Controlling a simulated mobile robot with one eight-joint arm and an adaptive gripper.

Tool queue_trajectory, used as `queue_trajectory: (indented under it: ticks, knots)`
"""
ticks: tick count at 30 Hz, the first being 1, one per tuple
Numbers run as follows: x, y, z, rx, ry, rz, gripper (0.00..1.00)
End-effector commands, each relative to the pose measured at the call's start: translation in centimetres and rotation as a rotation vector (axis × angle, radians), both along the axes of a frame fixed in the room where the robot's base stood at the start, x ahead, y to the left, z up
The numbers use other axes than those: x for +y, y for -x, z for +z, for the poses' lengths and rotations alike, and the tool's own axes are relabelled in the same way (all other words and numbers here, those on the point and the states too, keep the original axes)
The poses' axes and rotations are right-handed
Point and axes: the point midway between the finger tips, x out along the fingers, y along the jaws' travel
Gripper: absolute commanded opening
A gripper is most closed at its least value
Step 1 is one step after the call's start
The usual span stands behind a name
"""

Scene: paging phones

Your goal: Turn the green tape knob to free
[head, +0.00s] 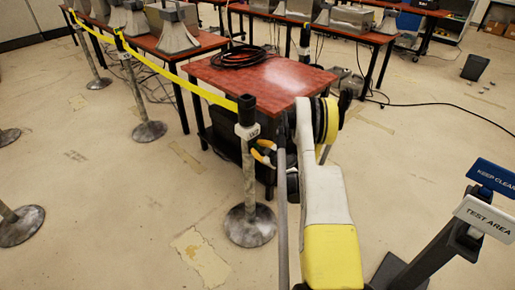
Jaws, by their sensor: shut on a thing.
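A post (249,175) stands upright on a round grey base, with a black head (247,108) and a small white label below it. Yellow tape runs from the head to the back left. My gripper (262,154) is at the right side of this post, just below the head, and appears small, with yellow and pale parts. It is shut on a small greenish part, which I take to be the green tape knob. The knob is mostly hidden by the gripper, so its setting cannot be read.
A red table (300,84) with a coiled dark cable (239,57) stands close behind the post. Other tape posts (139,95) stand at the left. A sign stand with a "TEST AREA" plate (484,216) is at the lower right. Floor at the lower left is mostly clear.

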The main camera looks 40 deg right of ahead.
Motion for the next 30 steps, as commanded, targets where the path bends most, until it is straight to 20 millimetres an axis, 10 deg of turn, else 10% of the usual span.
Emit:
queue_trajectory:
  ticks: [21, 22, 23, 30]
  knots:
    - [0.00, -0.06, -0.01, -0.007, 0.074, 0.001, 0.00]
    - [0.00, -0.06, -0.01, -0.007, 0.073, 0.001, 0.29]
    - [0.00, -0.06, -0.01, -0.007, 0.073, 0.001, 0.32]
    - [-0.01, -0.03, 0.00, -0.006, 0.073, 0.000, 0.32]
